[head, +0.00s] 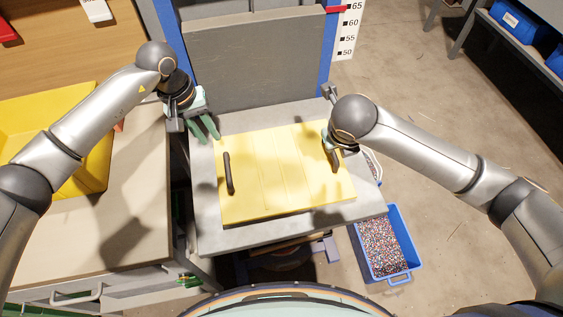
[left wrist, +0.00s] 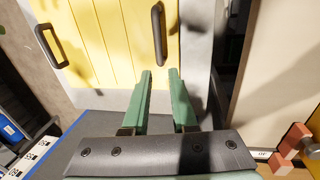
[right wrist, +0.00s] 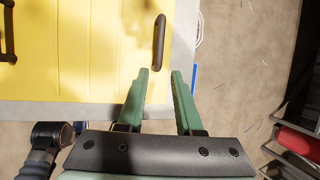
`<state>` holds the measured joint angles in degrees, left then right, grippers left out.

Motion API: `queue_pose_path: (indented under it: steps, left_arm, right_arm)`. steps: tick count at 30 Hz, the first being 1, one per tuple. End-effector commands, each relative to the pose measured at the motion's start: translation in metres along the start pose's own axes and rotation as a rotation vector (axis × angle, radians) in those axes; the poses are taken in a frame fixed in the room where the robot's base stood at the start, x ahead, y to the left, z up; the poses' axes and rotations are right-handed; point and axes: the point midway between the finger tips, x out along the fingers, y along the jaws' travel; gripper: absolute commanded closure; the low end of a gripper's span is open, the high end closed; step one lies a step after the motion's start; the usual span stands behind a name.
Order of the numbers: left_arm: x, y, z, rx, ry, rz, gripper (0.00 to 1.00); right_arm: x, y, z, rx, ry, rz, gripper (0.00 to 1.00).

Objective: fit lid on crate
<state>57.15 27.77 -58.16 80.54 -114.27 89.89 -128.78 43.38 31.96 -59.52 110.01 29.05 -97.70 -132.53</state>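A yellow plank lid (head: 285,180) with two dark handles lies over a grey platform (head: 235,240) in the head view. Its left handle (head: 228,173) is clear of both grippers; its right handle is mostly behind my right arm. My left gripper (head: 207,138) is open and empty above the lid's far left corner. In the left wrist view its fingertips (left wrist: 160,72) are short of the handle (left wrist: 158,33). My right gripper is open and empty near the right handle (right wrist: 159,42), its fingertips (right wrist: 160,72) apart from it. I cannot tell any crate under the lid.
A yellow bin (head: 100,165) stands on the left table (head: 130,225). A blue tub (head: 407,260) of coloured granules is on the floor at right. A grey panel (head: 255,65) with blue posts rises behind the platform. Open floor lies right.

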Motion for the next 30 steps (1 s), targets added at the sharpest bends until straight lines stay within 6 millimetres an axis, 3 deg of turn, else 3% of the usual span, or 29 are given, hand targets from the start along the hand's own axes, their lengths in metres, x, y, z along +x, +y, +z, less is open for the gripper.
queue_pose_path:
  steps: [8,24,30]
  left_arm:
    - [0.009,0.001,0.001,-0.003,-0.002,0.003,0.74]
    - [0.103,0.002,0.002,-0.003,-0.004,0.006,0.74]
    - [0.121,0.002,0.001,-0.002,-0.003,0.006,0.74]
  right_arm:
    - [0.009,0.001,-0.001,0.004,0.001,0.003,0.65]
    - [0.102,0.001,-0.001,0.004,0.002,0.002,0.65]
    - [0.120,0.001,0.000,0.004,0.000,0.002,0.65]
